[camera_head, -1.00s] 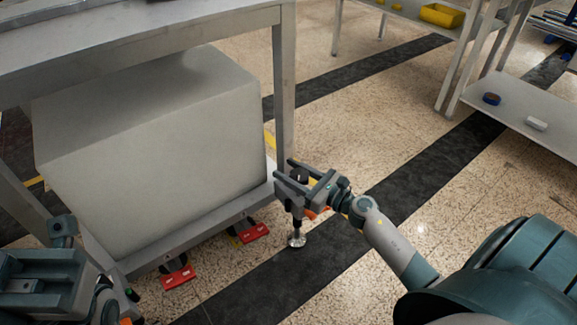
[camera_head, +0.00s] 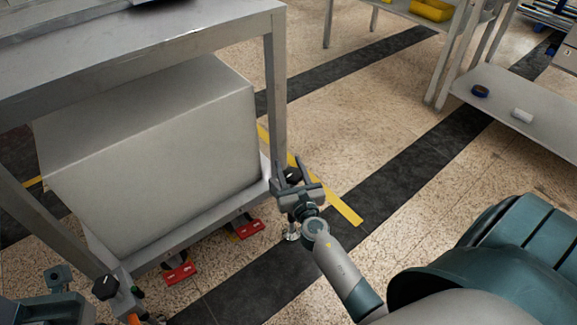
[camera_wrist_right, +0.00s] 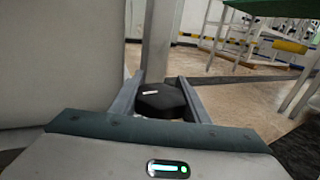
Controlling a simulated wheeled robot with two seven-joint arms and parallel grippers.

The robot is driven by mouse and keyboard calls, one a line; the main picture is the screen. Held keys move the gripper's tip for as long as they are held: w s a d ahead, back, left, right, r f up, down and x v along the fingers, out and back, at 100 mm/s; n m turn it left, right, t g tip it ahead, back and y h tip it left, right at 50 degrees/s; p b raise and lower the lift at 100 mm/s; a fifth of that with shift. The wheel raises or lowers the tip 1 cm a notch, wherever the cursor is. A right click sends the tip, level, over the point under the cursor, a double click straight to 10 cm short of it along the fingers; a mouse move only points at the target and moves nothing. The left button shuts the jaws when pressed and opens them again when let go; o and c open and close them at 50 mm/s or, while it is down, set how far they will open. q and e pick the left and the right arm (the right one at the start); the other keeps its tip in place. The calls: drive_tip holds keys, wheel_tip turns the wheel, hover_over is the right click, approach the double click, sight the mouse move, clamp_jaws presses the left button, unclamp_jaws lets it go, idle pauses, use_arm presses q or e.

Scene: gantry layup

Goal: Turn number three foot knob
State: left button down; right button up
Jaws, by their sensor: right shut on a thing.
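A black foot knob (camera_head: 292,174) stands at the near right leg of the metal bench (camera_head: 274,110). My right gripper (camera_head: 291,178) is shut on it. In the right wrist view the black knob (camera_wrist_right: 160,100), with a small white mark on its top, sits between the two fingers (camera_wrist_right: 158,98). A round metal foot (camera_head: 292,235) shows on the floor below, partly hidden by my gripper. A second black knob (camera_head: 105,287) is at the bench's near left corner. My left gripper (camera_head: 60,280) is partly in view at lower left, and its jaws are unclear. No knob number is readable.
A large grey box (camera_head: 165,165) fills the bench's lower shelf. Red pedals (camera_head: 180,272) on casters stick out at its front edge. A shelf (camera_head: 525,120) with small items is at the right. The floor between is clear.

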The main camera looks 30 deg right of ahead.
idle(0.3)
drive_tip(key=o, duration=1)
drive_tip(key=shift+o, duration=0.2)
drive_tip(key=shift+s, duration=0.1)
drive_tip(key=v, duration=1.7)
drive_tip(key=shift+a+b, duration=0.15)
drive_tip(key=shift+b, duration=0.25)
